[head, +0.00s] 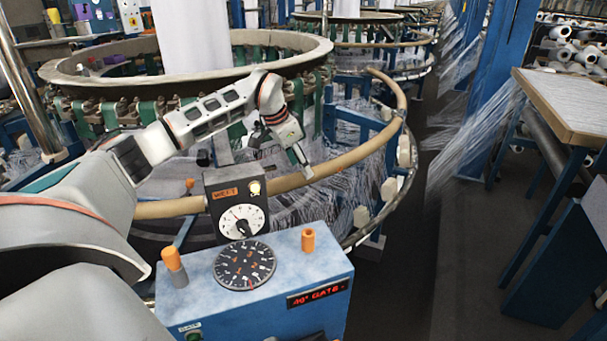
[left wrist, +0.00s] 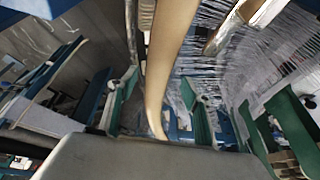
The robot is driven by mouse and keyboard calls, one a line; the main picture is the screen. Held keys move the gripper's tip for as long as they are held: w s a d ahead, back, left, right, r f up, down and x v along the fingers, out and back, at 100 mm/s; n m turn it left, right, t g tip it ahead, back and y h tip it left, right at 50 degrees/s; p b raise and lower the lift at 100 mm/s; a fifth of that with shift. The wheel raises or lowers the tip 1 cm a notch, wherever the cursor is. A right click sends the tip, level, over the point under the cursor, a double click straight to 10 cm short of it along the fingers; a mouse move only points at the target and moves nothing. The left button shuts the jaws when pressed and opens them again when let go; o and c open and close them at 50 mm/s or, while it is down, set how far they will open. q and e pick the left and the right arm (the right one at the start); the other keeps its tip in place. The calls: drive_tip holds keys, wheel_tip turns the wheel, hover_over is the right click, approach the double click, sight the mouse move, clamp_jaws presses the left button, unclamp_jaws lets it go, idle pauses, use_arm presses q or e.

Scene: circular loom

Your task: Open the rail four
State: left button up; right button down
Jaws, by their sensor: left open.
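A tan curved rail (head: 352,157) runs around the front and right of the circular loom. No number shows on it, so I cannot tell from a label that it is rail four. My left gripper (head: 303,170) is open at this rail, right of the black WEFT box. In the left wrist view the tan rail (left wrist: 167,60) runs between the two spread fingers of my left gripper (left wrist: 163,100). The fingers look apart from the rail; contact is not clear. The rail's lower end is hidden behind the gripper body. My right gripper is not in view.
A blue control box (head: 190,310) with a black dial (head: 244,265), orange knobs and a red "40° GATE" display stands in front. The black WEFT box (head: 222,184) stands behind it. Blue posts and a tilted table (head: 563,112) are on the right. Dark aisle floor (head: 410,270) is clear.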

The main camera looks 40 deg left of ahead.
use_arm(q)
drive_tip(key=shift+x, duration=2.05)
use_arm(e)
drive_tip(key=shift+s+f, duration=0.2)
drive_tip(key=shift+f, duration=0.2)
